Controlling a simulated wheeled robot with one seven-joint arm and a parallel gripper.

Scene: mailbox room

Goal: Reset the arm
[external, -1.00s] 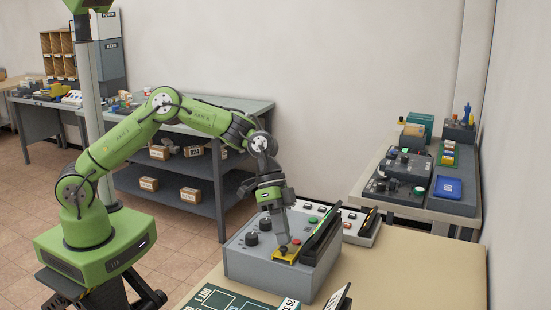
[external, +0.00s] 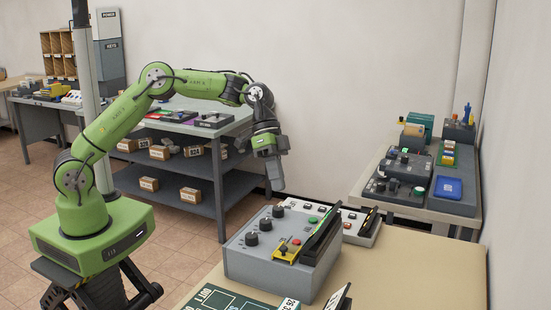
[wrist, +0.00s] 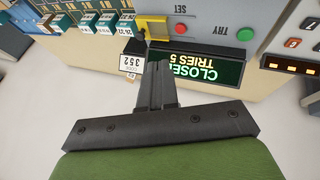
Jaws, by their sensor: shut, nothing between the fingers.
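My green arm rises from its base at the left of the external view and bends over toward the middle. My gripper (external: 276,188) hangs pointing down in the air, above and behind the grey control box (external: 262,268), apart from it. In the wrist view my gripper (wrist: 158,66) shows as two dark fingers closed together with nothing between them. The control box has black knobs (external: 252,239), a yellow plate with a small lever (external: 287,249), and a slanted dark display. The display (wrist: 200,65) reads "CLOSED TRIES 5" upside down in the wrist view.
The box stands on a beige table (external: 400,275) with clear surface to its right. A white panel with buttons (external: 360,227) lies behind it. A grey shelf table (external: 170,185) holds boxes. Another table (external: 470,219) with devices stands at the right.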

